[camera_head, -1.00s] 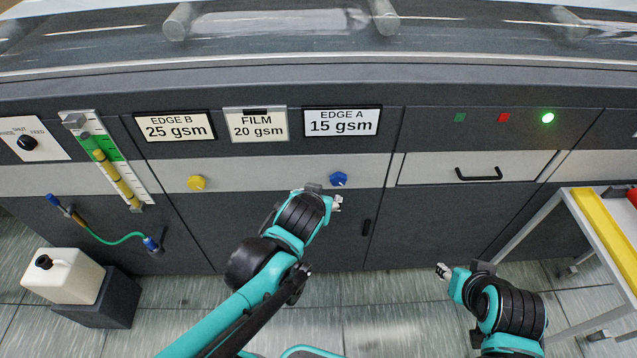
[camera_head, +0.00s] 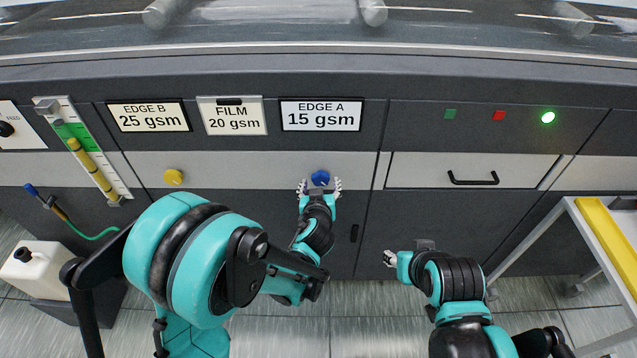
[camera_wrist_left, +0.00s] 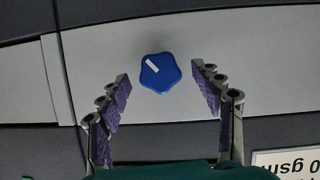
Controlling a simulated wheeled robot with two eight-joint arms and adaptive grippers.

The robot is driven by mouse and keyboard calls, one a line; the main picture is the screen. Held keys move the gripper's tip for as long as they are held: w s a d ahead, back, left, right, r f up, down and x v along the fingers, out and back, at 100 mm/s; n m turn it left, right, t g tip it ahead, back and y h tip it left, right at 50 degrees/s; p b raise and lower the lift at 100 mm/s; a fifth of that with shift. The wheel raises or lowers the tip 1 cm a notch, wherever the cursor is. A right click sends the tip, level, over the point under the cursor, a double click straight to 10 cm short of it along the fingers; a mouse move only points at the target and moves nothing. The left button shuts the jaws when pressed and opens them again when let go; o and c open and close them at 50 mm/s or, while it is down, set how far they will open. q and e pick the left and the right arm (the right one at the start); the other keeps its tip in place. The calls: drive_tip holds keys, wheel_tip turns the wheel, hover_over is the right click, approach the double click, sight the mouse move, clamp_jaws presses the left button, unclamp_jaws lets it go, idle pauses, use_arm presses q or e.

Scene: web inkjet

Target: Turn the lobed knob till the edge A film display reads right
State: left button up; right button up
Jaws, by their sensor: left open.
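The blue lobed knob (camera_head: 320,178) is on the light panel strip below the edge A display (camera_head: 321,115), which reads 15 gsm. The film sign (camera_head: 232,117) reads 20 gsm and the edge B display (camera_head: 149,116) reads 25 gsm. My left gripper (camera_head: 319,187) is open just below the knob. In the left wrist view the knob (camera_wrist_left: 160,73) shows a white pointer mark and lies between and beyond the open fingers (camera_wrist_left: 161,92), with gaps on both sides. My right gripper (camera_head: 389,259) is low, right of the left one, away from the panel; its fingers are too small to judge.
A yellow knob (camera_head: 173,177) is to the left on the same strip. A drawer with a black handle (camera_head: 473,178) is to the right. A white jug (camera_head: 38,271) stands at lower left, and a table with a yellow edge (camera_head: 609,232) at far right.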

sight(321, 181)
use_arm(q)
drive_tip(key=shift+b+x, duration=0.35)
drive_tip(key=shift+x, duration=1.25)
drive_tip(key=c, duration=1.2)
drive_tip(key=shift+y, duration=0.3)
drive_tip(key=shift+m+y+b, duration=0.35)
drive_tip(key=shift+m+y, duration=0.35)
drive_tip(key=shift+m, duration=0.5)
drive_tip(key=shift+m+y, duration=1)
drive_tip(key=shift+m, duration=0.5)
